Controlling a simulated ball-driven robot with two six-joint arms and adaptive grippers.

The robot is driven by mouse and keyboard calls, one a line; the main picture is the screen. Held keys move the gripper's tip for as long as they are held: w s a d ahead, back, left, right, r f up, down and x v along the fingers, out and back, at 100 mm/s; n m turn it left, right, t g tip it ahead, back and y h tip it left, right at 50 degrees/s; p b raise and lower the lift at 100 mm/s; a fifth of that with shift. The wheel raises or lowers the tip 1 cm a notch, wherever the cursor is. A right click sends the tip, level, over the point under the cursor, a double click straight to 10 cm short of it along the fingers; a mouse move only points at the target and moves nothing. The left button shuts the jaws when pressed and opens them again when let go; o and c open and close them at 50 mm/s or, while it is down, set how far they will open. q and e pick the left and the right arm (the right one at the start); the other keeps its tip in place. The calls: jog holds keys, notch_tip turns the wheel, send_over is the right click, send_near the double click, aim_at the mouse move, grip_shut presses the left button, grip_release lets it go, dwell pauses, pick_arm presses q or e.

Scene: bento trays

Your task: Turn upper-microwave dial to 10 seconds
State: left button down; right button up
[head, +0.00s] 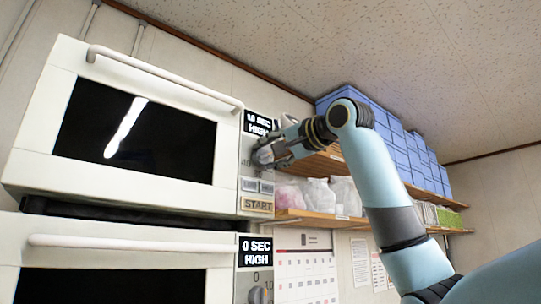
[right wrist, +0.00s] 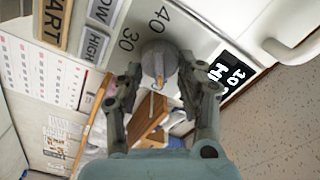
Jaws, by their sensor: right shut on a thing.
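The upper microwave (head: 45,120) is white with a dark door window and a long handle. Its display (head: 258,122) appears to read 10 SEC, HIGH; the display (right wrist: 226,72) also shows "10" in the right wrist view. The grey round dial (right wrist: 158,62) has an orange pointer mark, with 30 and 40 printed beside it. My right gripper (head: 266,155) is at the panel and covers most of the dial in the head view. In the right wrist view its fingers (right wrist: 160,82) are on either side of the dial, shut on it. My left gripper is not in view.
A lower microwave (head: 130,257) sits below, its display (head: 255,251) reading 0 SEC HIGH. START (head: 257,205) and two small buttons are below the upper dial. Wooden shelves (head: 320,217) with bags and blue boxes (head: 350,100) stand to the right, close to my right arm.

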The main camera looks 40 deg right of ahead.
jog(key=shift+m, duration=0.3)
jog(key=o, duration=1.1)
jog(key=shift+c, duration=0.2)
jog(key=shift+s, duration=0.1)
jog(key=s+d, duration=0.1)
jog(key=s, duration=1)
jog(key=shift+s, duration=0.4)
